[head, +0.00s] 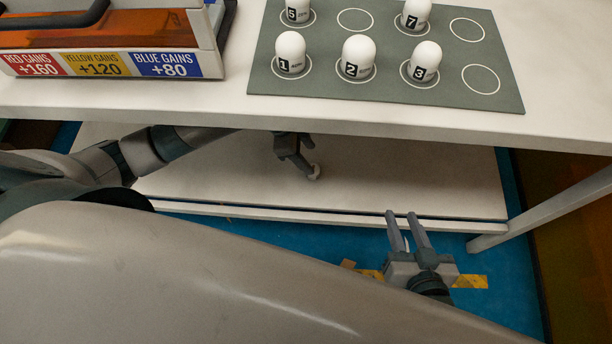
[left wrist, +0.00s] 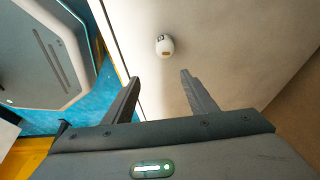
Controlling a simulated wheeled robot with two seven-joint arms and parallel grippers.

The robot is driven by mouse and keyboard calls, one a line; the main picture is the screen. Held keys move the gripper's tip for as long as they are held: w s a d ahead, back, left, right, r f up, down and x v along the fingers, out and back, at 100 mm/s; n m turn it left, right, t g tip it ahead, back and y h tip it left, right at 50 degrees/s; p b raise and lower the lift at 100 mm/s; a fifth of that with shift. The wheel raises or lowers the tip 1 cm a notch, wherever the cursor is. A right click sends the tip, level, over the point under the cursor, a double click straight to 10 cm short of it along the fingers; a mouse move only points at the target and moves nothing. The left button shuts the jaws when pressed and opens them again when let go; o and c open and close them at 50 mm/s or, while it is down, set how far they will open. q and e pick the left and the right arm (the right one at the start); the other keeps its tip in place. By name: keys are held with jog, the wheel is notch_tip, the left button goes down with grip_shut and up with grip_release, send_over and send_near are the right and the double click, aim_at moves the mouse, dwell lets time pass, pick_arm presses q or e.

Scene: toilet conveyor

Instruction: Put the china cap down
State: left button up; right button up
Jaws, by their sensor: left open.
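My left gripper (head: 308,160) is under the tabletop, over the lower shelf. Its fingers are apart and empty in the left wrist view (left wrist: 158,78), with the cap beyond the tips, not between them. My right gripper (head: 401,213) is in front of the shelf with its two fingers apart and nothing seen between them.
On the tabletop, a grey mat (head: 430,90) with white circles holds several numbered white caps, such as number 2 (head: 358,57). A box with price labels (head: 110,64) stands at the left. The lower shelf (head: 400,180) is otherwise clear. A table leg (head: 540,215) stands at the right.

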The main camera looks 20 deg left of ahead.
pick_arm(q)
jog(key=s+d+r+n+t+h, duration=0.2)
jog(key=s+d+n+t+h, duration=0.4)
jog(key=d, duration=0.5)
jog(key=s+a+r+n+t+y, duration=0.4)
jog(key=s+a+r+n+y, duration=0.1)
jog(key=s+a+r, duration=0.1)
jog(key=shift+s+r+n, duration=0.15)
jog(key=shift+s+n, duration=0.25)
jog(key=shift+s, duration=0.1)
